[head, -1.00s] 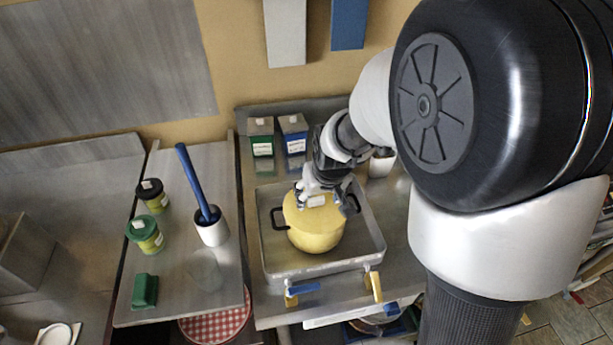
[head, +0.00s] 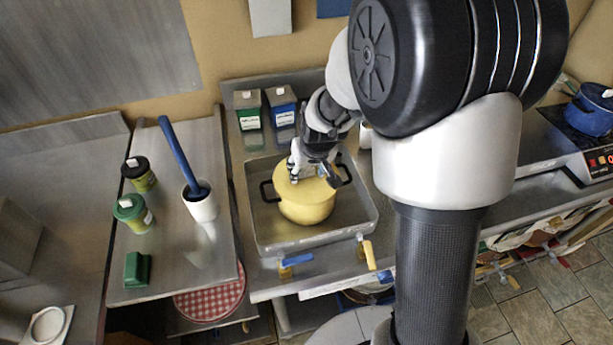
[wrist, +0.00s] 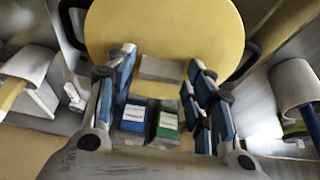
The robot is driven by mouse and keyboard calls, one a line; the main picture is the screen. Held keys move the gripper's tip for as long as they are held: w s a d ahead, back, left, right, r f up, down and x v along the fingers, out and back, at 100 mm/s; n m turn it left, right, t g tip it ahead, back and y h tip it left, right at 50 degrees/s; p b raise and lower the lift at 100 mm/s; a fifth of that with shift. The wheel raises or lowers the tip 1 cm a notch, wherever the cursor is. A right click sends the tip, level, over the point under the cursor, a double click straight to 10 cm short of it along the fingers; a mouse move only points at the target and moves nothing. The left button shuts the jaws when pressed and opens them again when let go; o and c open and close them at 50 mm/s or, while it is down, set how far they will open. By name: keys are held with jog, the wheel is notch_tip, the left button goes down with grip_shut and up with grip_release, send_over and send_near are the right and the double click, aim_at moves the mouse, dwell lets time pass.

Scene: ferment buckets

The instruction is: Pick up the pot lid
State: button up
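The pot lid (head: 290,188) is round and yellow and sits on a yellow pot (head: 308,212) with dark side handles. In the wrist view the lid (wrist: 160,25) fills the top, with a small grey block-shaped knob (wrist: 161,68) near its lower edge in the picture. My gripper (head: 312,178) is over the lid. In the wrist view my gripper (wrist: 160,60) is open, its blue-padded fingers on either side of the knob with gaps showing. I cannot tell how far above the lid the fingertips are.
The pot stands in a shallow metal basin (head: 262,240) with blue and yellow taps in front. Green (head: 248,112) and blue (head: 283,108) canisters stand behind. A white cup (head: 201,205) with a blue-handled tool and green jars (head: 133,212) are on the left counter.

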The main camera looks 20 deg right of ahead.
jog(key=c, duration=0.8)
